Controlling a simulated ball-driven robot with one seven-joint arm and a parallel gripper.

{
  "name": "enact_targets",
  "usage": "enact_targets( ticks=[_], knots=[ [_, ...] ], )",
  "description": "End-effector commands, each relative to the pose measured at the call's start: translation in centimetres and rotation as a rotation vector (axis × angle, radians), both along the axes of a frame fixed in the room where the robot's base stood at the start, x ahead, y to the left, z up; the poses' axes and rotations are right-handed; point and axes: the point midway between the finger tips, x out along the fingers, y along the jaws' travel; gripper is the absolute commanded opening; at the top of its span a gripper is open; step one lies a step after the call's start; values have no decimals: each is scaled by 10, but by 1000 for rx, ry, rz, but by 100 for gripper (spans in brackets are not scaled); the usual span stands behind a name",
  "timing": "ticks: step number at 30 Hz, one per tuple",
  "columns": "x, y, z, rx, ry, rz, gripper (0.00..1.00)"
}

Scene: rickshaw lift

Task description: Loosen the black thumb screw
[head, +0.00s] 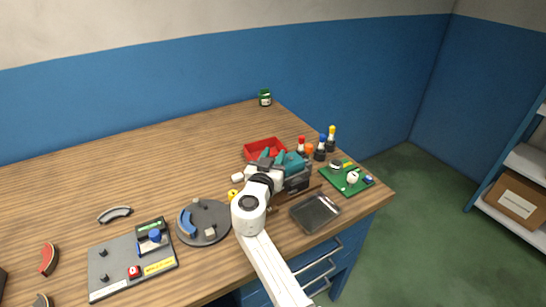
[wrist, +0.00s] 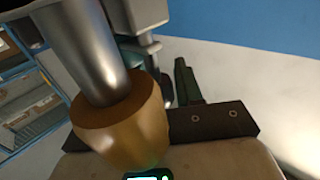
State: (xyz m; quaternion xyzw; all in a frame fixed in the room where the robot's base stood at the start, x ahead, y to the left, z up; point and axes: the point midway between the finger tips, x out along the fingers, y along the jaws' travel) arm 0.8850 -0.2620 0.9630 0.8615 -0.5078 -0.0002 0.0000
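A grey plate (head: 118,262) at the lower left of the head view carries two small black knobs (head: 104,252), a red part (head: 134,271) and a dark block with a blue knob (head: 154,236). I cannot tell whether either black knob is the black thumb screw. My gripper (head: 272,160) is far right of the plate, by the red tray. Its fingertips are not clear. The wrist view shows a shiny metal shaft in a brass-coloured cylinder (wrist: 125,125), close up, with a dark bar with two holes (wrist: 213,121) behind. I cannot tell whether anything is gripped.
A red tray (head: 257,146), teal and dark equipment (head: 296,172), several coloured-top bottles (head: 321,147) and a green board (head: 352,180) crowd the right end. A black tray (head: 315,211) lies near the front edge. A round grey dish (head: 211,215) stands beside the plate. The back left table is clear.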

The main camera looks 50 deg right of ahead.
Motion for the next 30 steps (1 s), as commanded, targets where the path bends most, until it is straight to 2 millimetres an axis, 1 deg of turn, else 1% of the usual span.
enact_targets(
  ticks=[1,2,10,20,26,30],
  knots=[
    [0,0,0,0,0,0,30],
    [0,0,0,0,0,0,27],
    [0,0,0,0,0,0,2],
    [0,0,-2,0,-1,48,1],
    [1,1,-2,-2,-2,163,1],
    [2,2,0,-1,-2,282,1]
  ],
)
